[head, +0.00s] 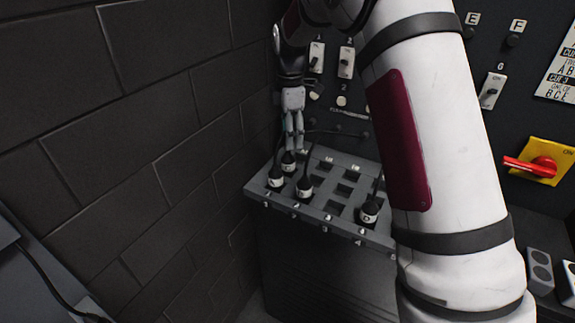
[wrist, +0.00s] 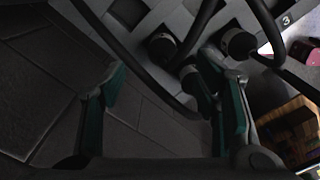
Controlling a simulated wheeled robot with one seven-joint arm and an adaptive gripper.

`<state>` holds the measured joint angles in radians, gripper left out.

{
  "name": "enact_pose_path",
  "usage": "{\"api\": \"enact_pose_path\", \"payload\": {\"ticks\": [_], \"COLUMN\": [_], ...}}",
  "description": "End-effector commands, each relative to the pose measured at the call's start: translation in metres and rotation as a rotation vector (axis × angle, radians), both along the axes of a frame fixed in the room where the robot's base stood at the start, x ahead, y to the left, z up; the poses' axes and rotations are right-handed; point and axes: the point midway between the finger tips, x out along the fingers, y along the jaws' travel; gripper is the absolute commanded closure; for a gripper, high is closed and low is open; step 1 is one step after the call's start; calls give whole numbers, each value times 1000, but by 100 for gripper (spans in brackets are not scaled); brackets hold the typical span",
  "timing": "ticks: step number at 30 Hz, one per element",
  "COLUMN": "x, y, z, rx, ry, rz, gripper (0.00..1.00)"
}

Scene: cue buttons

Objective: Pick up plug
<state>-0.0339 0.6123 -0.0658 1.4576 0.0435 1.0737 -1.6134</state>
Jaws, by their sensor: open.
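Several black plugs with pale labels and black cables sit in the grey socket panel (head: 325,222). In the head view one plug (head: 289,164) is at the back left, just below my gripper (head: 294,143). Another plug (head: 277,180) is at the front left, a third (head: 305,187) to its right, and one more (head: 369,213) farther right. In the wrist view my gripper (wrist: 162,66) is open, with green-padded fingers apart and nothing held. One plug (wrist: 162,46) shows beyond the gap, another (wrist: 192,78) lies close to the right finger, and a third (wrist: 237,43) is beyond that finger.
A dark brick wall (head: 150,120) stands close on the left. Cables loop across the wrist view near the fingers. Switches (head: 345,62) are on the back panel, and a red rotary handle (head: 535,166) on a yellow plate is at right. My arm hides part of the panel.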

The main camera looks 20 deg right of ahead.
Motion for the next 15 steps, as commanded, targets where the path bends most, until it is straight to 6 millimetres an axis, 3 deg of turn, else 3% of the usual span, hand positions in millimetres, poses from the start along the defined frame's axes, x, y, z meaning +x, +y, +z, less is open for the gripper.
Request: {"api": "enact_pose_path", "payload": {"ticks": [6, 15], "x": [-1, -4], "y": [0, 4], "z": [-33, -57], "rx": [-1, -1], "ry": [1, 4], "rz": [-1, -1], "gripper": [44, 44]}}
